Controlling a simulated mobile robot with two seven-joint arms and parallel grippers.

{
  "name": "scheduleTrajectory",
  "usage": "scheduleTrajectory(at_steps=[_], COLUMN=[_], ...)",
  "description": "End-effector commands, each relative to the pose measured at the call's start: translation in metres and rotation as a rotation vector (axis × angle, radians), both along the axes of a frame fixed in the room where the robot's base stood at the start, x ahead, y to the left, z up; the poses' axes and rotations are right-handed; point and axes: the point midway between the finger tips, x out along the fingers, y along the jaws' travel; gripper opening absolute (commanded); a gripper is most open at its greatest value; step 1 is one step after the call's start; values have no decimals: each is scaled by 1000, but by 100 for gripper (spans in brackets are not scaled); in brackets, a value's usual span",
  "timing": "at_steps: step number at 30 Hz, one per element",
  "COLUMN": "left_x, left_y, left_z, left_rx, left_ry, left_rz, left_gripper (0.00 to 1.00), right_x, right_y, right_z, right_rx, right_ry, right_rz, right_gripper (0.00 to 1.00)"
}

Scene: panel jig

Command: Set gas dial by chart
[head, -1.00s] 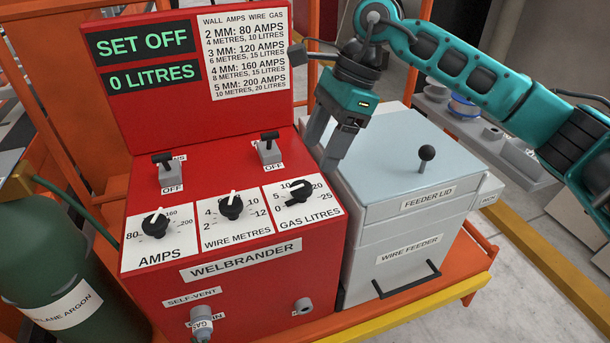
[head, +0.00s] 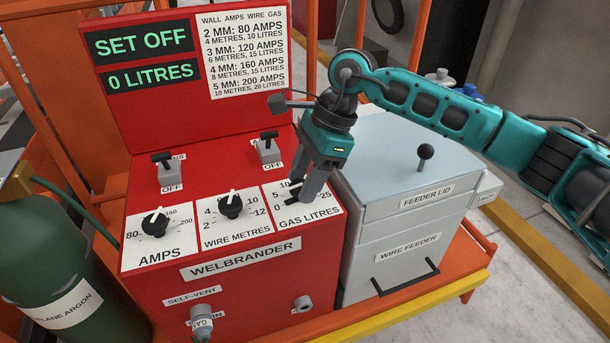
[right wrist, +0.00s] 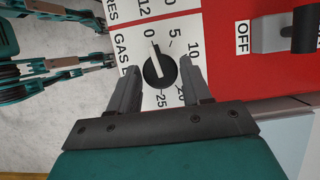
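The gas litres dial (head: 297,190) is a black knob on the red Welbrander panel, partly hidden by my right gripper in the head view. In the right wrist view its white pointer on the dial (right wrist: 160,71) points at about 0. My right gripper (head: 308,194) is open, with its fingers (right wrist: 157,77) on either side of the dial; I cannot tell whether they touch it. The display (head: 151,76) reads SET OFF and 0 LITRES. The chart (head: 242,50) lists wall, amps, wire and gas, from 10 litres at 2 mm to 20 litres at 5 mm. My left gripper does not show.
The wire metres dial (head: 230,206) and amps dial (head: 155,223) sit left of the gas dial. Two switches (head: 165,172) marked OFF stand behind them. The grey wire feeder (head: 400,215) is close on the right. A green argon cylinder (head: 50,250) stands at left.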

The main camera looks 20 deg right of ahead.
Motion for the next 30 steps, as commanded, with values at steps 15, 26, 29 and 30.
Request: scheduleTrajectory(at_steps=[15,26,29,30], left_x=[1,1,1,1], left_y=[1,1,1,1], left_z=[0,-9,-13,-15], left_rx=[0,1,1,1], left_ry=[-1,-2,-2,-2], left_rz=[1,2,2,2], left_gripper=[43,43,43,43], right_x=[0,-1,-2,-2], right_y=[0,-1,0,0], right_z=[0,-1,-2,-2], right_rx=[0,-1,0,0], right_ry=[0,-2,-3,-3], right_rz=[-4,-139,-218,-251], right_gripper=[11,11,11,11])
